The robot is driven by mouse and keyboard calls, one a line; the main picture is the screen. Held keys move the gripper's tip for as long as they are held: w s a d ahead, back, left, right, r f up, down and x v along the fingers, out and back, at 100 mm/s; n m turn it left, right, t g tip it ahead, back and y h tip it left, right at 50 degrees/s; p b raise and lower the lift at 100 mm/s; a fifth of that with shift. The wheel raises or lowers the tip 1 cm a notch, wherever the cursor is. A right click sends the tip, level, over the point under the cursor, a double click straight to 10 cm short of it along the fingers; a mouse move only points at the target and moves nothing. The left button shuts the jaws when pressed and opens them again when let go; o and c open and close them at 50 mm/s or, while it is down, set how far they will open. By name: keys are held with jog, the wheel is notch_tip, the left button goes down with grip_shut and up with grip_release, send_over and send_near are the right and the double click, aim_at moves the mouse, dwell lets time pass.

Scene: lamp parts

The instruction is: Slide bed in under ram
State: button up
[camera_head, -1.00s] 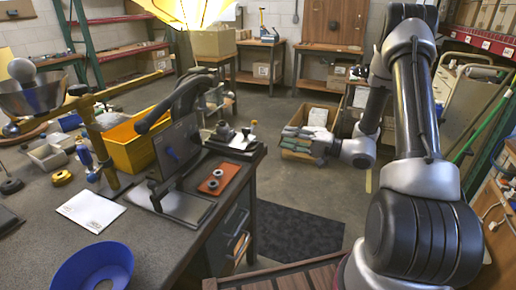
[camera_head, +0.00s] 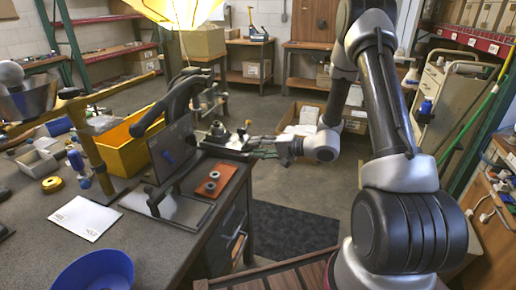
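A press-like device stands on the grey bench, with a dark upright plate (camera_head: 172,150) and a thick black lever arm (camera_head: 172,104) above it. A flat grey metal base (camera_head: 182,209) lies at its foot. Behind it, a low dark fixture (camera_head: 222,140) with a small knob sits at the bench's far right edge. I cannot tell for sure which part is the bed or the ram. My gripper (camera_head: 256,148) points left, close to the right side of this fixture. Its fingers are small and dark; I cannot tell whether they touch anything or are open.
A red-orange plate (camera_head: 213,182) with two grey rings lies right of the press. A yellow bin (camera_head: 130,145), white envelope (camera_head: 86,217) and blue bowl (camera_head: 98,274) are to the left. Open floor with a dark mat (camera_head: 290,232) lies right of the bench.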

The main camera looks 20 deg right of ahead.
aim_at(227, 144)
jog(key=shift+c, duration=0.2)
grip_shut()
jog(key=x, duration=0.2)
jog(key=r+x, duration=0.1)
jog(key=x, duration=0.5)
jog(key=shift+w+a+r, duration=0.15)
jog(key=shift+r, duration=0.25)
jog(key=shift+o, duration=0.2)
grip_release()
jog(key=shift+a, duration=0.2)
jog(key=shift+d+f, duration=0.1)
jog(key=v, duration=0.8)
